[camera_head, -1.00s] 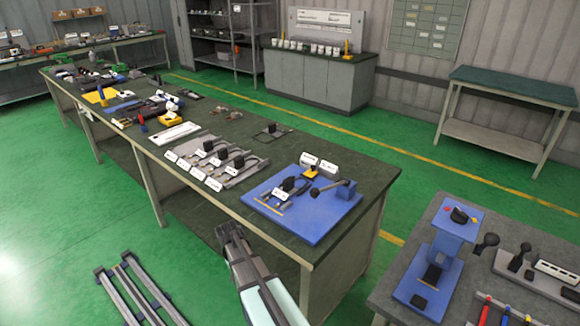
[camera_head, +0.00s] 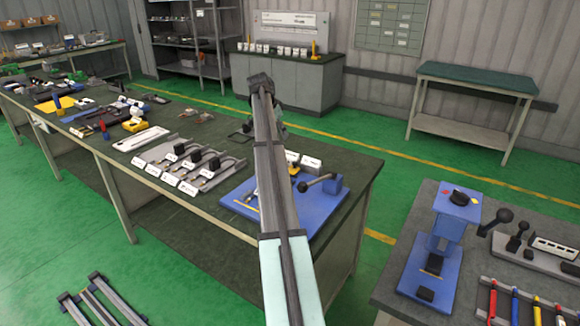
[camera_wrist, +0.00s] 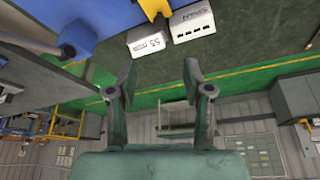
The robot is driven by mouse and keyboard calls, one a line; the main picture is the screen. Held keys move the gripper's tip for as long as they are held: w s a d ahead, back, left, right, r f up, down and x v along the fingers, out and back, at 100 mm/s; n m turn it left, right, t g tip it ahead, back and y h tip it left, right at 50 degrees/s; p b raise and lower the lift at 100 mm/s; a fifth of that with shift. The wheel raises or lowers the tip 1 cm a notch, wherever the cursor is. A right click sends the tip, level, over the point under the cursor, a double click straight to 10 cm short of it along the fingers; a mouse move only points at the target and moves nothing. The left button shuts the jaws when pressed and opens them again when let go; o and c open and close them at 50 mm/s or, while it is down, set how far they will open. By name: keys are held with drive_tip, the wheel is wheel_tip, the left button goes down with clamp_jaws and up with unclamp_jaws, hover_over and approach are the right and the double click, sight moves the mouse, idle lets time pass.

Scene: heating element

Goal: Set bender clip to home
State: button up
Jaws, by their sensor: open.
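A blue board (camera_head: 322,222) lies on the right end of the long dark table. It bears a blue block (camera_head: 333,184) with a lever ending in a black knob (camera_head: 303,187). My arm hides the board's middle, and I cannot tell which part is the bender clip. In the wrist view, the blue block (camera_wrist: 84,26) and the black knob (camera_wrist: 66,50) are at upper left. My gripper (camera_wrist: 158,82) is open with nothing between its fingers. It points over the table, apart from the board's parts.
Two white labelled blocks (camera_wrist: 148,39) (camera_wrist: 191,22) stand near the fingers. A second table (camera_head: 400,285) at right carries a blue press (camera_head: 450,222). Green floor between the tables is clear.

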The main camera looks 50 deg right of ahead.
sight(295, 162)
drive_tip(key=p+x, duration=0.4)
drive_tip(key=x, duration=1.3)
drive_tip(key=shift+a+f, duration=0.1)
drive_tip(key=shift+f, duration=0.05)
